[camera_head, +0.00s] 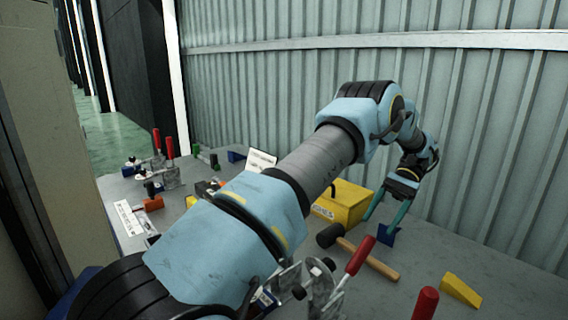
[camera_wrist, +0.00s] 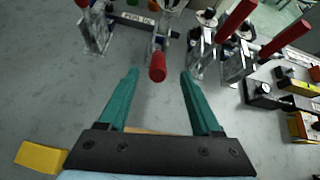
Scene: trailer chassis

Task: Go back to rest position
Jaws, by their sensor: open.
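My gripper (camera_head: 386,212) hangs at the end of my arm on the right of the head view, with its teal fingers pointing down over the grey table. In the wrist view my gripper (camera_wrist: 159,75) is open, its two fingers apart. Nothing is held between them. A red clamp handle (camera_wrist: 157,66) appears between the fingertips there, apparently beyond them. A small blue piece (camera_head: 389,236) shows by the fingertips in the head view; whether they touch cannot be told. My arm stretches across the table and hides part of it.
A yellow box (camera_head: 343,203) stands behind a mallet with a wooden handle (camera_head: 368,259). A yellow wedge (camera_head: 460,290) lies at the front right. Red-handled clamps (camera_head: 359,256) stand at the front and back left. A corrugated wall (camera_head: 480,130) rises behind the table.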

